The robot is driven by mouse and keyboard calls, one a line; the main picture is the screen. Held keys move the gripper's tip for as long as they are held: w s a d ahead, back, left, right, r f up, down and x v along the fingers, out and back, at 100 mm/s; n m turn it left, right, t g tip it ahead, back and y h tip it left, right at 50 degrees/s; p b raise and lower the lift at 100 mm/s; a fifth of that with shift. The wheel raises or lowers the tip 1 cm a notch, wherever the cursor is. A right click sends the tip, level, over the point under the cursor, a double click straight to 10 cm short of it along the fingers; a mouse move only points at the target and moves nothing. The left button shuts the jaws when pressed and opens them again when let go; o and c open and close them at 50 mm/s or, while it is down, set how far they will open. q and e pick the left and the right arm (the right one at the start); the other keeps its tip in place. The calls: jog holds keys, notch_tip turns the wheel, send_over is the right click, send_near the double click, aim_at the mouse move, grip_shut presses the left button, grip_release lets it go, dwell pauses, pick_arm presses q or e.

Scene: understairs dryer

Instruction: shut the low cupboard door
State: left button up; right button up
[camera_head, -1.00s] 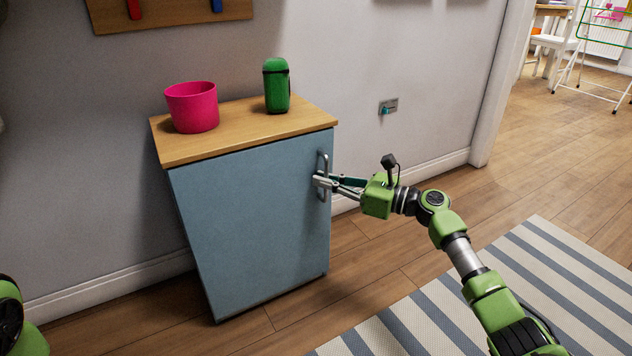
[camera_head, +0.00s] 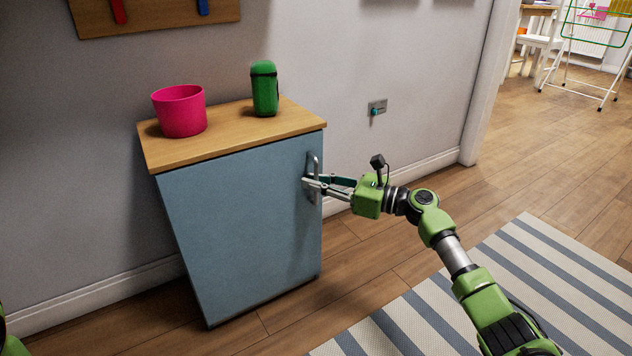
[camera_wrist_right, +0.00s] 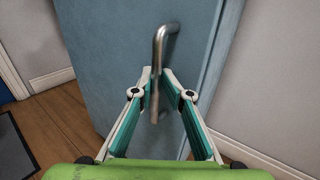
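The low cupboard door (camera_head: 240,225) is a blue-grey panel below a wooden top (camera_head: 225,140). Its top edge runs along the front edge of the wooden top, and I see no clear gap there. A metal bar handle (camera_head: 315,163) stands upright near the door's right edge; it also shows in the right wrist view (camera_wrist_right: 160,45). My right gripper (camera_head: 308,186) is at the handle's lower half. In the wrist view its fingertips (camera_wrist_right: 157,75) lie close on both sides of the bar, shut on it. My left gripper is out of view.
A pink pot (camera_head: 180,112) and a green lidded container (camera_head: 265,90) stand on the wooden top. A striped rug (camera_head: 400,320) lies at lower right. Bare wooden floor is right of the cupboard.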

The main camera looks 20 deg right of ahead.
jog(key=shift+s+d, duration=0.1)
jog(key=shift+s, duration=0.05)
jog(key=v, duration=1.1)
jog(key=shift+s+d, duration=0.2)
jog(key=shift+s, duration=0.05)
